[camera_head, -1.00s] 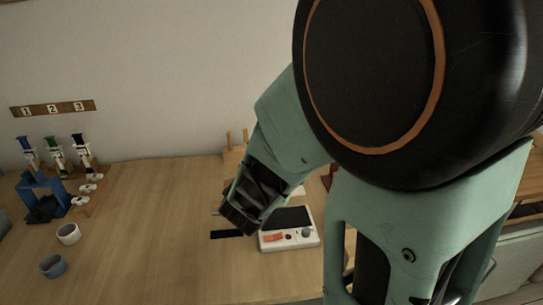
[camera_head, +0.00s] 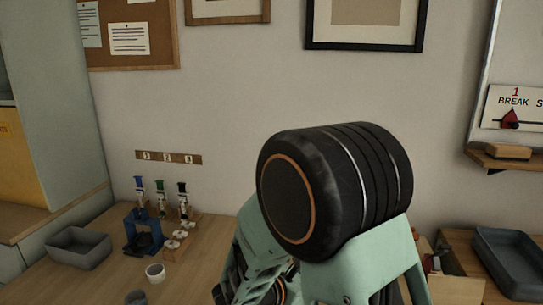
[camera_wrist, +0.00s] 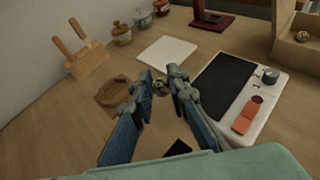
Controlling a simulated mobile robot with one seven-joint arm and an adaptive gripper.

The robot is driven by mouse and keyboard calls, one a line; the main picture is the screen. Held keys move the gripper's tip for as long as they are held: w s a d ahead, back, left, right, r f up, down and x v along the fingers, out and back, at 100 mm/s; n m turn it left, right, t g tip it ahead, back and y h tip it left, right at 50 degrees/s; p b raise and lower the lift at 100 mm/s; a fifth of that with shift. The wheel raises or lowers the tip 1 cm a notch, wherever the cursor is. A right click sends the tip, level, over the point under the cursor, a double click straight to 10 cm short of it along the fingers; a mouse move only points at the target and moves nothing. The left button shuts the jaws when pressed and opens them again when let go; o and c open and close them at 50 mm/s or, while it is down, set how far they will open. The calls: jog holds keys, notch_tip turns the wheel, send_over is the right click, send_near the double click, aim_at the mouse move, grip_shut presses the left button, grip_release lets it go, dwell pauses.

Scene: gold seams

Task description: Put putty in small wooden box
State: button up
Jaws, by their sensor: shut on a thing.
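In the wrist view, my gripper (camera_wrist: 158,84) has its two blue fingers closed toward each other over the table. A small dark greyish-brown lump (camera_wrist: 160,88) sits between the fingertips. It is too small and partly covered for me to tell surely that it is the putty. A brown wooden piece (camera_wrist: 108,92) lies left of the fingers, partly hidden by them. A wooden box (camera_wrist: 285,48) stands at the far right edge with a small round thing (camera_wrist: 302,36) in it; I cannot tell which is the small wooden box. In the head view my gripper is not visible.
A white device with a black pad (camera_wrist: 224,84) lies close right of the fingers. The head view shows a grey tray (camera_head: 78,247).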

notch_tip(320, 180, up, 13)
jog(key=p, duration=1.7)
jog(key=shift+f, duration=0.2)
jog(key=shift+s, duration=0.15)
